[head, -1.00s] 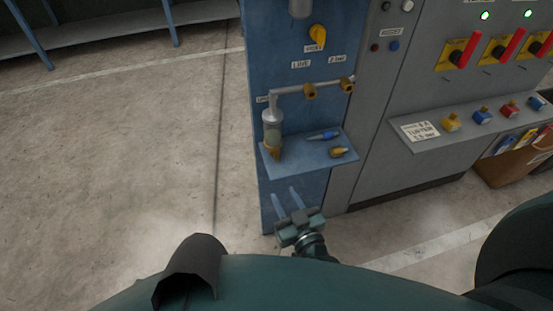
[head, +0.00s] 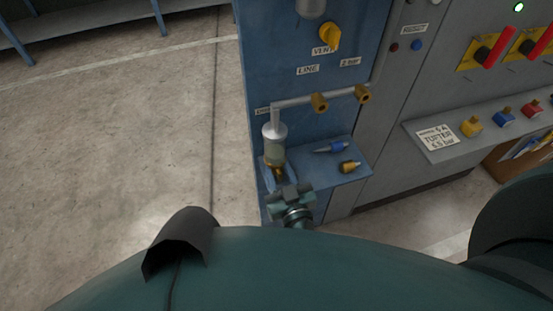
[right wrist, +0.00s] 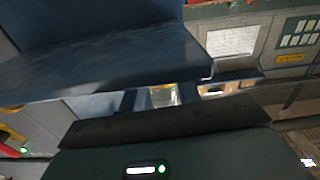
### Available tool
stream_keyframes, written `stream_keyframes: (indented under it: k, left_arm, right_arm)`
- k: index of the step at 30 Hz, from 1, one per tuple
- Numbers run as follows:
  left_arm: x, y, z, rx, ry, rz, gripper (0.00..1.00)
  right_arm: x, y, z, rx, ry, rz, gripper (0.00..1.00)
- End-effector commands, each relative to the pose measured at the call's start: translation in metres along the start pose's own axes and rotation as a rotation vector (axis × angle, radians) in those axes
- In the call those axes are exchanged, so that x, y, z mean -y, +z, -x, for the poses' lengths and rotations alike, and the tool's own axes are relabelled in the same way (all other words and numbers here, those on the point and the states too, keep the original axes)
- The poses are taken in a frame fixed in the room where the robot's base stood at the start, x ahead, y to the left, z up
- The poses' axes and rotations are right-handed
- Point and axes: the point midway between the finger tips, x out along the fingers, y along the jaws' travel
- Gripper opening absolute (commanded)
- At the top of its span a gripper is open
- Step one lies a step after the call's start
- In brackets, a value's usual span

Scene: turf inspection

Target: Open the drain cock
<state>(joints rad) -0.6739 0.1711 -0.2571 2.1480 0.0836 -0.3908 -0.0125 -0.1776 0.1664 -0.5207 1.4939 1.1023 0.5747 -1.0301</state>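A filter with a clear bowl (head: 274,150) hangs from a grey pipe on the blue panel in the head view. The brass drain cock (head: 278,172) is at the bottom of the bowl, just above my right gripper (head: 284,184) and partly hidden. My right gripper sits low in front of the shelf; its fingertips are hard to make out in the head view. In the right wrist view, the two fingers of my right gripper (right wrist: 158,99) stand apart, with a pale yellowish thing seen between them. I cannot tell whether they touch the cock. My left gripper is not in view.
A blue shelf (head: 345,176) beside the bowl holds a blue fitting (head: 333,148) and a brass fitting (head: 349,167). A yellow knob (head: 328,37) and brass outlets (head: 320,103) are above. A grey control cabinet (head: 395,125) stands right.

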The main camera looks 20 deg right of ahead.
Motion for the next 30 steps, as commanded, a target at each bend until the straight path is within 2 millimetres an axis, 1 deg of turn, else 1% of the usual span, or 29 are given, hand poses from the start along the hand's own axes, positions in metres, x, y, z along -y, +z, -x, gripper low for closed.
stream_keyframes:
  k: [12,14,22,23,30]
  left_arm:
    - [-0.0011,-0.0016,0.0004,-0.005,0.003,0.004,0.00]
    - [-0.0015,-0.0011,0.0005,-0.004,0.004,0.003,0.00]
    - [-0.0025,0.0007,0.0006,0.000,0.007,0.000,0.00]
    - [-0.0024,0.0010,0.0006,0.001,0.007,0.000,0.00]
    - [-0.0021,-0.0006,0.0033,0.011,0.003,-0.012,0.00]
  right_arm:
    - [0.0015,-0.0003,-0.0001,0.000,0.001,0.000,0.33]
    - [0.0014,-0.0003,-0.0001,0.000,0.001,0.000,0.29]
    - [0.0014,-0.0002,-0.0001,0.000,0.000,0.000,0.07]
    - [0.0014,-0.0002,-0.0001,0.000,0.000,0.000,0.05]
    - [0.0005,-0.0010,-0.0002,0.002,0.001,-0.056,0.05]
